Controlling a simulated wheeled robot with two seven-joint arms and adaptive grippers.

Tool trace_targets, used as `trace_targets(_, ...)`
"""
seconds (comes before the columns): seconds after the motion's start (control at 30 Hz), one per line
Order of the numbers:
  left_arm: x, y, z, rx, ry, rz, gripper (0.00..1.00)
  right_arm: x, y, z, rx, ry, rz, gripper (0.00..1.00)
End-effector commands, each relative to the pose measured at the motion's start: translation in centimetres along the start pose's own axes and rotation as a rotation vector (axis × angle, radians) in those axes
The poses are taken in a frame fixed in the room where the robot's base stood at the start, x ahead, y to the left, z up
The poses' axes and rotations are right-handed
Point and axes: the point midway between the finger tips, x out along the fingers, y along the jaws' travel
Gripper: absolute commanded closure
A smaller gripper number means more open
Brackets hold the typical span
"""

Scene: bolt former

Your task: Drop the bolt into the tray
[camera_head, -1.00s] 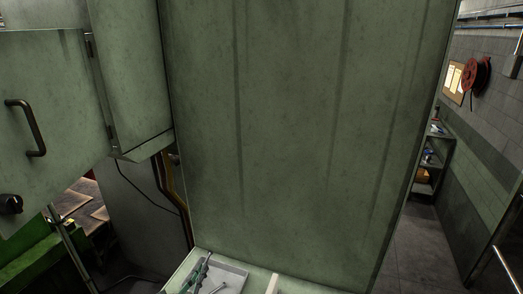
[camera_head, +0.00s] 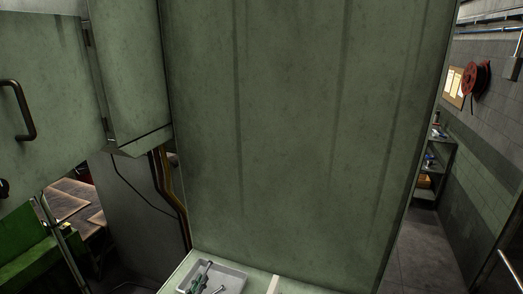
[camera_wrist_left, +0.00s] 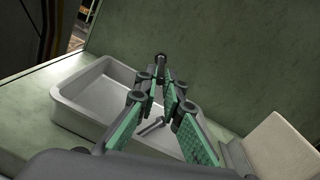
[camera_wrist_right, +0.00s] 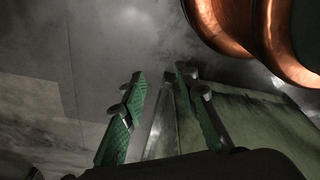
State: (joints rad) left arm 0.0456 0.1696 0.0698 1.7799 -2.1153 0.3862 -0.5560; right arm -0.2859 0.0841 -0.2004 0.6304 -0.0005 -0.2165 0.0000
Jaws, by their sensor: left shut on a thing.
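The grey tray (camera_head: 234,269) is on a pale green ledge at the bottom of the head view. It also shows in the left wrist view (camera_wrist_left: 75,104). My left gripper (camera_wrist_left: 163,80), with green pads, is over the tray. It is shut on a dark bolt (camera_wrist_left: 160,62) whose end shows at the fingertips; the fingers hide the rest. Another silver bolt (camera_wrist_left: 151,127) lies on the tray floor. My right gripper (camera_wrist_right: 163,80) is open, fingers apart, away from the tray.
A tall green machine panel (camera_head: 290,130) rises directly behind the tray. A light block (camera_wrist_left: 279,148) stands to the tray's right. Copper-coloured rounded parts (camera_wrist_right: 235,25) are close to my right gripper. A shelf (camera_head: 430,165) and open floor lie at the far right.

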Motion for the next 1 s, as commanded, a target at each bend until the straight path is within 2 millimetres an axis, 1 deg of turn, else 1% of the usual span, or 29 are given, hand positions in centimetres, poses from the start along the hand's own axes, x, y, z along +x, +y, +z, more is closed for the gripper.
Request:
trace_targets(0.13,0.0,-0.1,0.2,0.0,-0.001,0.0,1.0,-0.1,-0.2,0.7,0.002,-0.01,-0.002,0.72)
trace_targets(0.17,0.0,-0.1,0.2,0.0,-0.001,0.0,0.92,-0.1,-0.2,0.9,0.003,-0.013,-0.002,0.72)
trace_targets(0.33,0.0,0.0,0.2,0.0,-0.001,0.0,0.8,-0.2,-0.8,2.5,0.008,-0.032,-0.007,0.72)
trace_targets(0.47,0.0,0.0,0.1,0.0,-0.001,0.0,0.72,-0.2,-1.0,3.1,0.01,-0.041,-0.009,0.72)
trace_targets(0.57,0.0,0.0,0.1,0.0,-0.001,0.0,0.72,-0.2,-0.9,3.0,0.01,-0.039,-0.009,0.72)
trace_targets(0.63,0.0,0.0,0.1,0.0,-0.001,0.0,0.72,-0.2,-0.9,2.7,0.009,-0.036,-0.009,0.72)
trace_targets(0.7,0.0,0.0,0.1,0.0,0.0,0.0,0.72,-0.1,-0.5,1.8,0.006,-0.025,-0.005,0.72)
trace_targets(0.77,-0.2,0.0,0.1,0.0,0.0,0.001,0.72,-0.1,-0.3,1.7,0.005,-0.023,-0.003,0.72)
trace_targets(0.87,-1.1,0.1,0.0,0.001,0.002,0.002,0.72,-0.1,-0.4,1.8,0.006,-0.024,-0.004,0.72)
trace_targets(1.0,-3.6,0.1,0.0,0.001,0.002,0.002,0.72,-0.1,-0.5,1.9,0.006,-0.025,-0.004,0.72)
